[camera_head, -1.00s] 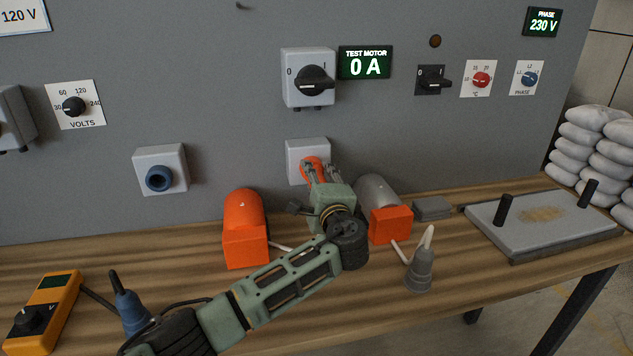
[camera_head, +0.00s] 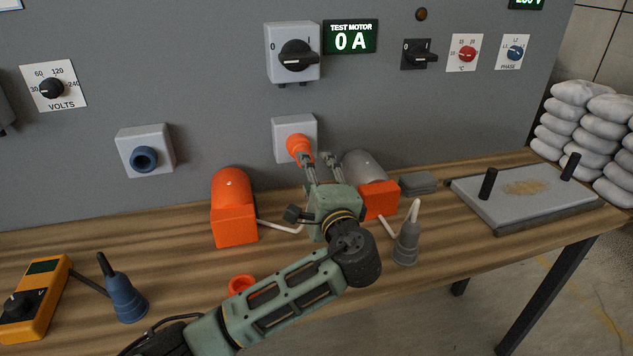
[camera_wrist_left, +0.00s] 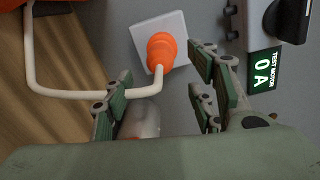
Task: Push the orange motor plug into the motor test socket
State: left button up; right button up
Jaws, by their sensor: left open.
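The orange motor plug (camera_head: 299,147) sits against the face of the white motor test socket (camera_head: 280,138) on the grey panel. How deep it is seated cannot be told. The wrist view also shows the plug (camera_wrist_left: 160,55), its white cable and the socket (camera_wrist_left: 174,27). My left gripper (camera_head: 318,162) is open, just in front of and below the plug. In the wrist view its fingers (camera_wrist_left: 160,75) are spread wide, with nothing held between them. My right gripper is not in view.
The test motor display (camera_head: 350,37) reads 0 A. An orange motor (camera_head: 234,210) and a grey-and-orange motor (camera_head: 378,199) stand on the bench beside my arm.

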pick_arm(q)
jog(key=v, duration=0.2)
jog(key=shift+s+d, duration=0.1)
jog(key=shift+s, duration=0.2)
